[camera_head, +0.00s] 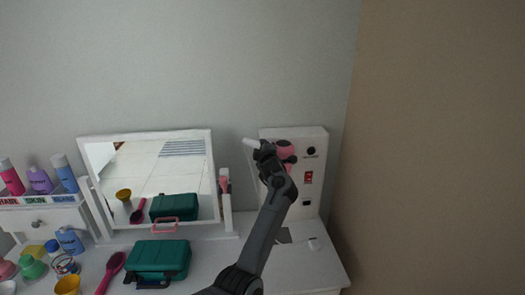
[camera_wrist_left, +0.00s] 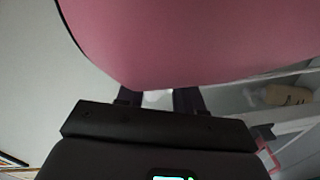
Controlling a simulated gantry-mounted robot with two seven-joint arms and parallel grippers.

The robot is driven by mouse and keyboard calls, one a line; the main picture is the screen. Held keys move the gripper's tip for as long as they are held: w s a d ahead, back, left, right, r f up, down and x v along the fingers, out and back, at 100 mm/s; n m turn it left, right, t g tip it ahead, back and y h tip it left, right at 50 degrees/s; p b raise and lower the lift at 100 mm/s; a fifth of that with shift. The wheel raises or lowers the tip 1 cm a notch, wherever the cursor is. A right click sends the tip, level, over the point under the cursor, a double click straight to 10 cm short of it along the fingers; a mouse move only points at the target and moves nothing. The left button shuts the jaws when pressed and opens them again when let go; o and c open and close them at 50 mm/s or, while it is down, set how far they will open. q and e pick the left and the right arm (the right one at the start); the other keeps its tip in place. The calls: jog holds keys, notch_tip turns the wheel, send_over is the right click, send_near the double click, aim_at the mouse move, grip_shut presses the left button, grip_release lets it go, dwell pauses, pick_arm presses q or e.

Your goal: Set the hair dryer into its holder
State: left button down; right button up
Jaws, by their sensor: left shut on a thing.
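The hair dryer has a pink body (camera_head: 286,149), seen in the head view in front of the white wall panel (camera_head: 319,186) at the right. A white part (camera_head: 251,144) sticks out to the left at my gripper. My left gripper (camera_head: 264,153) is shut on the hair dryer and holds it up near the panel. In the left wrist view the pink body (camera_wrist_left: 190,40) fills the upper middle, with a pale part between the dark fingers (camera_wrist_left: 158,98). The holder is not clearly seen; the dryer and gripper cover that part of the panel. My right gripper is not in view.
The panel carries a red switch (camera_head: 308,177). A mirror (camera_head: 150,175) stands left of my arm. A green case (camera_head: 158,258), a pink brush (camera_head: 111,270) and a yellow cup (camera_head: 67,285) are on the white table. A brown wall (camera_head: 430,150) closes the right side.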

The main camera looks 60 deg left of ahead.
pick_arm(q)
jog(key=shift+f+b, duration=1.95)
jog(key=shift+f, duration=0.9)
jog(key=shift+f+b, duration=0.3)
jog(key=shift+f, duration=0.35)
jog(key=shift+f+b, duration=0.8)
jog(key=shift+f, duration=0.45)
jog(key=c, duration=0.7)
grip_release()
jog(key=shift+o, duration=0.2)
